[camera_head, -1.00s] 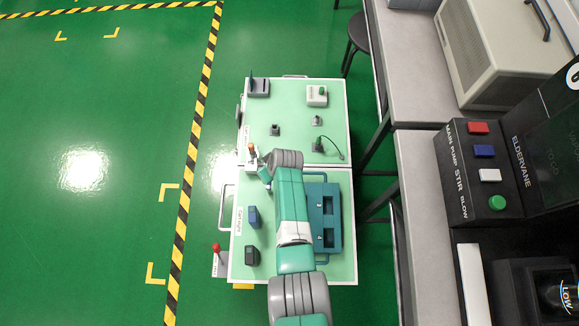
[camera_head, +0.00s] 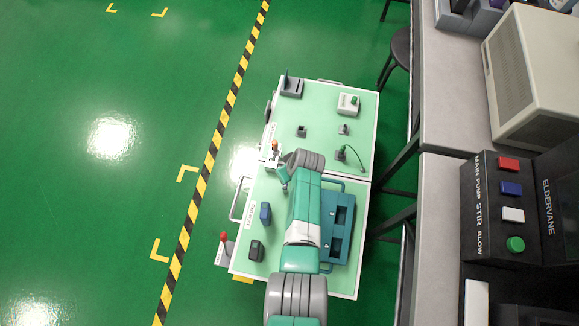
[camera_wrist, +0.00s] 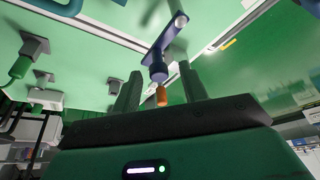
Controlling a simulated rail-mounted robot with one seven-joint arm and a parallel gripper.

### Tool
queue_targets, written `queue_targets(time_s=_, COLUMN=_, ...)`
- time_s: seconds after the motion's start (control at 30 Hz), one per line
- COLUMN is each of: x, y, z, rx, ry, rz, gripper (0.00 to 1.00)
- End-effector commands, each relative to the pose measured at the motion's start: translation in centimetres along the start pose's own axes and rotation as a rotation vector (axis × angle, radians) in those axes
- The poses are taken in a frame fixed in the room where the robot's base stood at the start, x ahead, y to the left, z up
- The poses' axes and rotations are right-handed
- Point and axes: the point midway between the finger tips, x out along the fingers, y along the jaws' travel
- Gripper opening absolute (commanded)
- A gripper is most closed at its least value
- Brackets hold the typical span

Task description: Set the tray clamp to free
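A lever with an orange tip (camera_head: 275,146) stands at the left edge of the pale green cart top (camera_head: 325,120), beside a small white label. In the wrist view a blue-purple lever (camera_wrist: 158,66) ends in an orange tip (camera_wrist: 161,96); it appears to be the same lever. My gripper (camera_wrist: 160,72) is open, its two dark fingers apart on either side of the lever; I cannot tell whether either touches it. In the head view my gripper (camera_head: 282,174) is just below the lever, partly hidden by my wrist. No readable marking shows which position is free.
A teal tray (camera_head: 337,228) lies under my arm. Blue (camera_head: 265,213) and dark (camera_head: 256,250) blocks sit on the cart's left side. A red-knobbed lever (camera_head: 223,237) is at its lower left. Benches stand on the right; the floor at left is clear.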

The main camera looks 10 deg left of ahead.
Motion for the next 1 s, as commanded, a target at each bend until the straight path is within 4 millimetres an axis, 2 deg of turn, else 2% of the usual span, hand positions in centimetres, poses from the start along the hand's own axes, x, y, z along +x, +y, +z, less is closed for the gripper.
queue_targets(time_s=0.17, x=-0.3, y=0.0, z=-0.1, rx=0.001, ry=0.001, rz=0.001, gripper=0.43)
queue_targets(time_s=0.4, x=-5.3, y=0.0, z=-0.3, rx=0.002, ry=0.001, rz=0.001, gripper=0.43)
queue_targets(time_s=0.6, x=-7.7, y=0.0, z=-0.2, rx=0.001, ry=0.001, rz=0.001, gripper=0.43)
queue_targets(time_s=1.0, x=-7.8, y=0.0, z=0.0, rx=0.000, ry=0.000, rz=0.000, gripper=0.43)
